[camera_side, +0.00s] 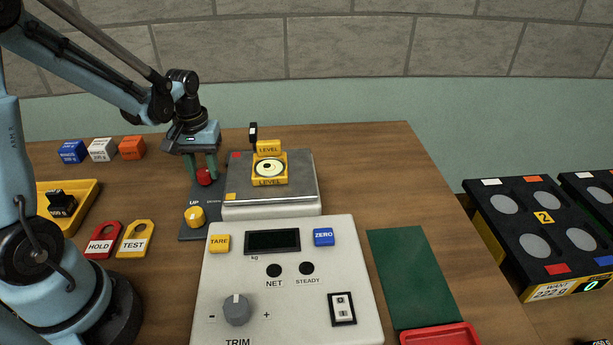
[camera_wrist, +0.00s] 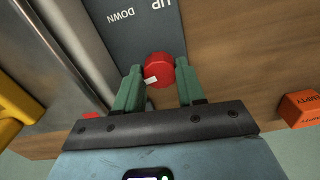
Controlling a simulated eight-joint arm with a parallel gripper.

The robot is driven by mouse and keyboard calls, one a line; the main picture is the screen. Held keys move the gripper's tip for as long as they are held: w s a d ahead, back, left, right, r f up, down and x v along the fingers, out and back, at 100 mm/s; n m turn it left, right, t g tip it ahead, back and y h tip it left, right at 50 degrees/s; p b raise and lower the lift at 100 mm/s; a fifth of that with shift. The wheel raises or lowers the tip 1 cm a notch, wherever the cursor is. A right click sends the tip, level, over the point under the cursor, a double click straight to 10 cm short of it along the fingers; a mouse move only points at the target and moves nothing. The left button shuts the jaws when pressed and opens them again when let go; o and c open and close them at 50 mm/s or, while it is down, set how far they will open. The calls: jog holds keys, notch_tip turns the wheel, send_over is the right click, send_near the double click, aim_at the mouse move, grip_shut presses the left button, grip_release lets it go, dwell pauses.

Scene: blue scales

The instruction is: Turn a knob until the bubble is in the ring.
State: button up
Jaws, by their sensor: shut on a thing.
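The red knob (camera_side: 204,178) stands on a dark panel (camera_side: 188,232) marked UP and DOWN. In the wrist view the red knob (camera_wrist: 159,68), with a small white mark, sits between my green fingers. My gripper (camera_side: 203,170) is shut on it and points down; it also shows in the wrist view (camera_wrist: 158,84). A yellow knob (camera_side: 195,217) is on the same panel, nearer the camera. The yellow bubble level (camera_side: 269,181) rests on the scale's metal plate (camera_side: 298,178). Its round vial shows a small dark ring, but the bubble's place in it is too small to tell.
The white scale console (camera_side: 215,275) has a blank display (camera_side: 272,240) and a TRIM knob (camera_side: 237,310). HOLD (camera_side: 102,240) and TEST (camera_side: 136,239) tags, a yellow tray (camera_side: 84,208) and blocks (camera_side: 102,150) lie left. A green mat (camera_side: 412,270) lies right.

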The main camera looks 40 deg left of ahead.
aim_at(204, 171)
jog(key=o, duration=1.1)
jog(key=shift+c, duration=0.2)
jog(key=shift+r, duration=0.15)
notch_tip(204, 171, up, 12)
jog(key=s+d+m+t, duration=0.1)
jog(key=d+m+t, duration=0.1)
jog(key=d, duration=0.2)
jog(key=s+d+m+t, duration=0.1)
jog(key=d+m+t, duration=0.1)
jog(key=d+m, duration=0.1)
jog(key=s+d+f+m+t, duration=0.1)
jog(key=s+d+m+t, duration=0.1)
jog(key=d, duration=0.4)
jog(key=shift+d+m+t, duration=0.1)
jog(key=shift+m+t, duration=0.4)
jog(key=shift+t, duration=0.1)
